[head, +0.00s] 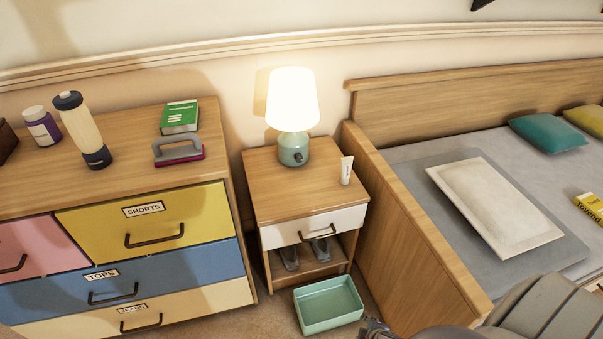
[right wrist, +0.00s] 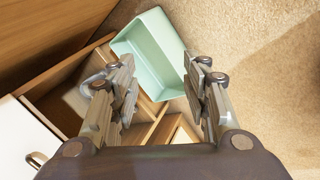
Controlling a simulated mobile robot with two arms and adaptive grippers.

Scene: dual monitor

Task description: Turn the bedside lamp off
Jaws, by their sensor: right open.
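The bedside lamp (head: 292,108) stands on the nightstand (head: 268,188) in the head view. Its white shade is brightly lit, and its green base (head: 294,150) has a dark round knob (head: 297,157) on the front. My right gripper (right wrist: 160,88) is open and empty in the right wrist view, over the floor and the nightstand's lower part, away from the lamp. In the head view only a piece of the right arm shows at the bottom right, low in front of the bed. My left gripper is not in view.
A white tube (head: 346,170) stands on the nightstand's right side. A green bin (head: 329,305) sits on the floor in front. The bed's wooden side (head: 408,228) rises to the right, and a dresser (head: 125,179) with several items stands to the left.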

